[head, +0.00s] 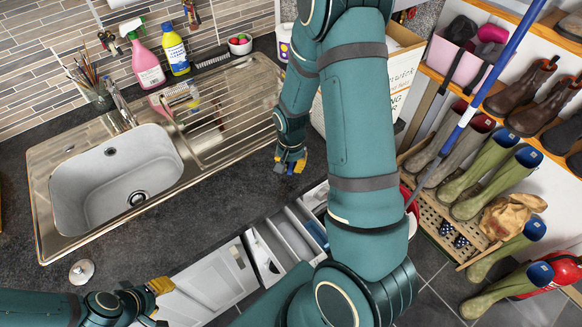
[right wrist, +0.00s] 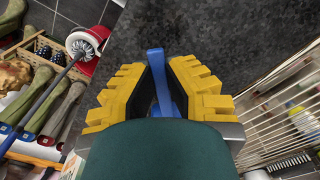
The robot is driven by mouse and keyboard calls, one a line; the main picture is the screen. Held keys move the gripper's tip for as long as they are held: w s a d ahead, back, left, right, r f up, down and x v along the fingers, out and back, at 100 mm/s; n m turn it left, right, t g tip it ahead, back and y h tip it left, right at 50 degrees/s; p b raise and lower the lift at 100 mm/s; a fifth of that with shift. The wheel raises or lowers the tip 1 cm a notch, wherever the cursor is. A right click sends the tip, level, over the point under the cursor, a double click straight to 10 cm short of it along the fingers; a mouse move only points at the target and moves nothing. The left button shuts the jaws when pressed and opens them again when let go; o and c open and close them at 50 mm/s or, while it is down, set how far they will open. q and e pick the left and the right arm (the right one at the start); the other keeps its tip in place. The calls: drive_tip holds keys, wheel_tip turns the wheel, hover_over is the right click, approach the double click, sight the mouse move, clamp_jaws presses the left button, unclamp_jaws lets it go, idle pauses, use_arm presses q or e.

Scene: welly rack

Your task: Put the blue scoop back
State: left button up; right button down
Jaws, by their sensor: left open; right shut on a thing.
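My right gripper (head: 291,160) is over the dark worktop at the right end of the draining board in the head view. In the right wrist view its yellow fingers (right wrist: 158,78) are shut on a narrow blue piece, which I take to be the blue scoop (right wrist: 155,62). The rest of the scoop is hidden by the fingers and wrist. In the head view I cannot make the scoop out. My left gripper (head: 157,303) is open and empty at the lower left, near the worktop's front edge. An open drawer with compartments (head: 262,250) is below the worktop, with a blue item (head: 316,235) in it.
The sink (head: 115,175) and draining board (head: 225,105) are at the left. A round metal lid or plug (head: 81,271) lies on the worktop. A boot rack (head: 440,215) with several wellies stands at the right. My right arm hides the middle.

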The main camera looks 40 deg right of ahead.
drive_tip(key=shift+w+f, duration=0.1)
drive_tip(key=shift+f, duration=0.7)
drive_tip(key=shift+f, duration=0.2)
drive_tip(key=c, duration=1.1)
unclamp_jaws()
drive_tip(key=shift+c, duration=0.2)
drive_tip(key=shift+r, duration=0.1)
drive_tip(key=shift+r, duration=0.3)
wheel_tip(320, 180, up, 12)
drive_tip(key=p, duration=0.1)
